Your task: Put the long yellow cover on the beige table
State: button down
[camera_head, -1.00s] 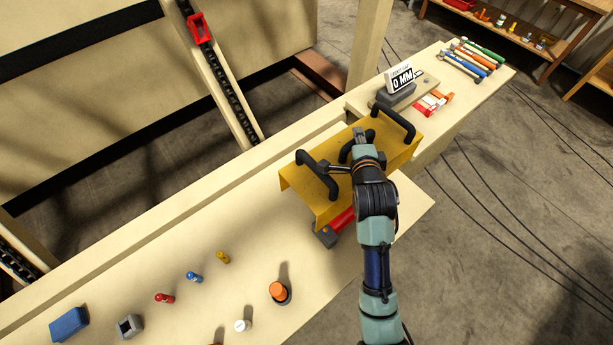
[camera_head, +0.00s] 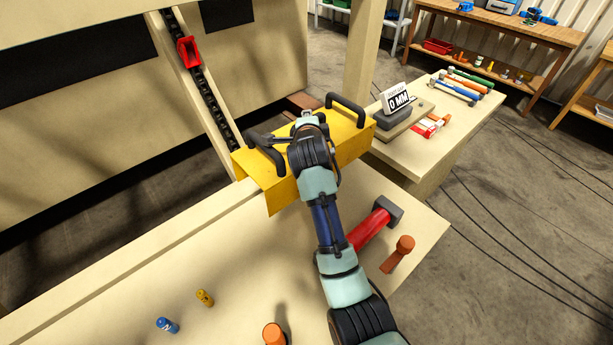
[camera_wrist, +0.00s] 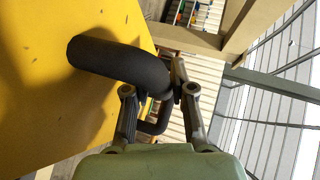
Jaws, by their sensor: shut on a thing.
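The long yellow cover (camera_head: 285,192) is a folded sheet with dark rounded handles on top. It is raised over the back edge of the beige table (camera_head: 235,265), and I cannot tell whether its lower edge touches anything. My gripper (camera_wrist: 158,98) is shut on a dark handle of the cover, with its fingers on either side of the handle in the wrist view. The cover's yellow face (camera_wrist: 45,90) fills the left of that view. In the head view my arm hides the middle of the cover and the fingertips are hard to make out.
A red-handled tool (camera_head: 370,232) with a grey head and an orange piece (camera_head: 398,252) lie on the table right of my arm. Small yellow (camera_head: 204,298) and blue (camera_head: 167,325) pieces stand at front left. A "0 MM" sign (camera_head: 398,98) stands at the right.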

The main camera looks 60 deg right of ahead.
notch_tip(320, 180, down, 15)
jog(key=b, duration=0.2)
dwell(0.3)
jog(key=shift+f, duration=0.15)
jog(key=c, duration=1.4)
grip_release()
jog(key=shift+f, duration=0.2)
jog(key=shift+c, duration=0.2)
jog(key=o, duration=0.5)
jog(key=shift+c, duration=0.2)
jog(key=shift+r, duration=0.1)
jog(key=p+v, duration=0.2)
jog(key=v, duration=1)
